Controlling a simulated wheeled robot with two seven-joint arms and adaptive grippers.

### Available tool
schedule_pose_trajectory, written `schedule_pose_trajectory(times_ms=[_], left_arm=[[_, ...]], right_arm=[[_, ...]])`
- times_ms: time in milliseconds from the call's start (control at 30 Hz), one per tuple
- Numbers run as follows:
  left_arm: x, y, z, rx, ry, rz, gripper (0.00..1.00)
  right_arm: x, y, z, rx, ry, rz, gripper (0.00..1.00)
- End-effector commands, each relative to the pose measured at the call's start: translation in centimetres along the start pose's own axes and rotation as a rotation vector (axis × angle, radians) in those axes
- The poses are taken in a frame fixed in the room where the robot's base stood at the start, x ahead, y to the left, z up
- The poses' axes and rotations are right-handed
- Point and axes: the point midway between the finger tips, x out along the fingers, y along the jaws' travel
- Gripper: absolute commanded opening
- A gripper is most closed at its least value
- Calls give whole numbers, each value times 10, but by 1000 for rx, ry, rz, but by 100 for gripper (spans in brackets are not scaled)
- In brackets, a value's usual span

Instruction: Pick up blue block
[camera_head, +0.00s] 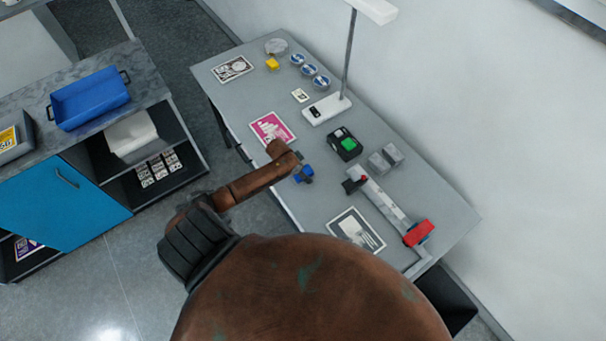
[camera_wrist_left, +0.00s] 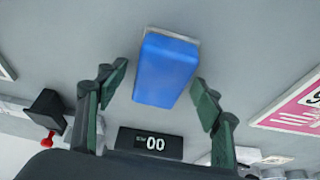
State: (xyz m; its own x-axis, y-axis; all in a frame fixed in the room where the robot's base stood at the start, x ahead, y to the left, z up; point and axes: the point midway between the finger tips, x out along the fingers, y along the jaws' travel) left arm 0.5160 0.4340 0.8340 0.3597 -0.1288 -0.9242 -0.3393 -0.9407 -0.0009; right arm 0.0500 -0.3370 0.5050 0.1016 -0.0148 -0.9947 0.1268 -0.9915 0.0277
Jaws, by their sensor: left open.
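The blue block (camera_head: 304,174) lies on the grey table near its front edge, partly hidden by my left gripper (camera_head: 303,169). In the left wrist view the block (camera_wrist_left: 165,69) is upright in the picture, between the two green-padded fingers of my left gripper (camera_wrist_left: 160,92). The fingers are spread, with a gap on each side of the block, and neither visibly touches it. A thin pale edge shows along the block's far end. My right gripper is in neither view.
A pink card (camera_head: 271,128) lies left of the block. A black device with a green top (camera_head: 346,144), grey blocks (camera_head: 385,159), a red-handled trimmer (camera_head: 392,205) and a framed picture (camera_head: 356,231) stand nearby. A lamp base (camera_head: 326,108) is farther back.

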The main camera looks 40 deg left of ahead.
Motion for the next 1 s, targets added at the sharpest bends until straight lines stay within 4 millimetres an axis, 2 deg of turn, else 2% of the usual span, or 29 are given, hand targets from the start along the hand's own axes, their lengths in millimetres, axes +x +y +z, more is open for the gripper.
schedule_pose_trajectory(times_ms=[900,1000], left_arm=[[4,0,2,0,0,0,61],[4,0,2,0,0,0,54]], right_arm=[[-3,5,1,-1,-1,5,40],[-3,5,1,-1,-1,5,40]])
